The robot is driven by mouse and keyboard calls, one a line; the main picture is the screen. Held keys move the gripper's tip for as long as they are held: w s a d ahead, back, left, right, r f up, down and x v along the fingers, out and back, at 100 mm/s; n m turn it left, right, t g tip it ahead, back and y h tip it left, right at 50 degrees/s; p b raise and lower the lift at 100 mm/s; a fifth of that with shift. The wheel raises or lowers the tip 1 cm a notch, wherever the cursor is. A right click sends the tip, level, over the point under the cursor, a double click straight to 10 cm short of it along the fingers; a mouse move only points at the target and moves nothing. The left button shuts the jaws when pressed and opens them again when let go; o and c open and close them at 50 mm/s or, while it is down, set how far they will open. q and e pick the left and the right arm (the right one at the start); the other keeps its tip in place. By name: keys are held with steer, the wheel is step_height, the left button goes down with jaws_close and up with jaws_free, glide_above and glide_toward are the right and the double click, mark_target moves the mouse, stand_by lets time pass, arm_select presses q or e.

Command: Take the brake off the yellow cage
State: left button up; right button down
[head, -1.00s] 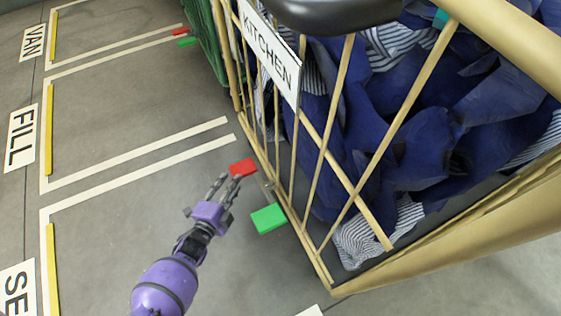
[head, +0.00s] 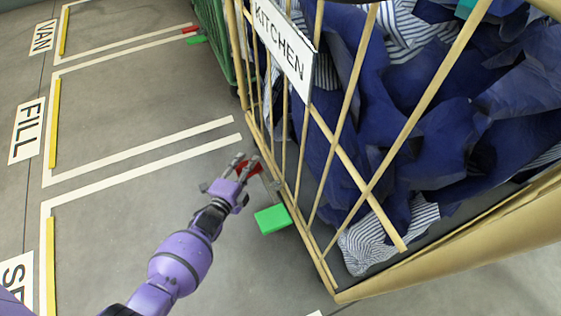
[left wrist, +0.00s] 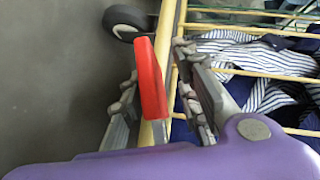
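The yellow cage (head: 366,191) fills the right of the head view, with a KITCHEN sign (head: 284,48) on its bars. At its lower rail are a red pedal (head: 247,168) and a green pedal (head: 271,219). My left gripper (head: 246,160) is at the red pedal and partly hides it in the head view. In the left wrist view the red pedal (left wrist: 151,88) stands between the spread fingers (left wrist: 158,75). I cannot tell whether a finger touches it. My right gripper is out of view.
Blue and striped cloth (head: 400,130) fills the cage. A green cage (head: 212,35) stands behind, with its own red and green pedals. A black caster (left wrist: 126,22) shows beside the yellow rail. The floor at left is clear, with white lines and a FILL sign (head: 27,131).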

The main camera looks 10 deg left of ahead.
arm_select(q)
jaws_close()
steer(key=shift+w+r, duration=0.1)
steer(key=shift+r, duration=0.05)
